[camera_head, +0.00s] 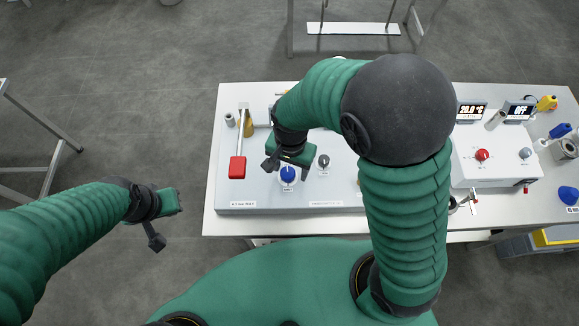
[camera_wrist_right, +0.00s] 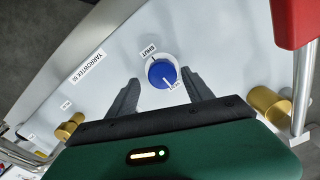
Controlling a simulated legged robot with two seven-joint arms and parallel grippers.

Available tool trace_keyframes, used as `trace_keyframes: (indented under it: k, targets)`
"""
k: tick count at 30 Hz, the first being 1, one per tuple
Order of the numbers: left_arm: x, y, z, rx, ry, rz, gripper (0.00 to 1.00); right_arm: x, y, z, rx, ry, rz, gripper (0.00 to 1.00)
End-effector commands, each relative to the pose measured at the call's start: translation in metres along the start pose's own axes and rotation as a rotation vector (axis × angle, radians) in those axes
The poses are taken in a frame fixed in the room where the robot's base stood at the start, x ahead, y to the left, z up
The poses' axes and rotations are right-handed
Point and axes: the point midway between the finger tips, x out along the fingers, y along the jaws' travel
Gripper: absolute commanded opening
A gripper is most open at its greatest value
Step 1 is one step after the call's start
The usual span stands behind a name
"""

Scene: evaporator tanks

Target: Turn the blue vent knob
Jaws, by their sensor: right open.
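The blue vent knob (camera_head: 288,174) sits on the grey panel of the bench unit in the head view, just below my right gripper (camera_head: 289,162). In the right wrist view the blue knob (camera_wrist_right: 162,73) shows a white pointer line, with labels reading SHUT and what looks like OPEN beside it. My right gripper (camera_wrist_right: 158,95) is open there, its two dark fingers on either side of the knob in the picture. I cannot tell how far above the panel the fingertips are. My left gripper (camera_head: 166,212) is off the table at the left; its jaw opening is unclear.
A red-handled lever (camera_head: 237,167) stands left of the knob, and a grey knob (camera_head: 323,161) sits to its right. Brass fittings (camera_wrist_right: 268,101) flank the fingers in the wrist view. A white control box (camera_head: 490,160) with displays stands at the right.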

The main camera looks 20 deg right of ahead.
Motion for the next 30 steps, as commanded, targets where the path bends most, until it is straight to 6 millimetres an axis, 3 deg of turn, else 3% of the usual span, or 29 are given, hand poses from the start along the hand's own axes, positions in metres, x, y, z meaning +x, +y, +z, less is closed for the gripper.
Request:
trace_keyframes:
  k: [8,22,30]
  targets:
    - [0.0,0.0,0.0,0.0,0.0,0.0,0.0,0.004,-0.004,0.001,-0.003,0.001,0.003,0.59]
    - [0.0,0.0,0.0,0.0,0.0,0.0,0.0,0.003,-0.003,-0.001,-0.002,0.002,-0.001,0.01]
    - [-0.014,0.0,-0.003,0.0,0.0,0.0,0.0,-0.001,-0.003,-0.002,0.06,0.003,0.0,0.0]
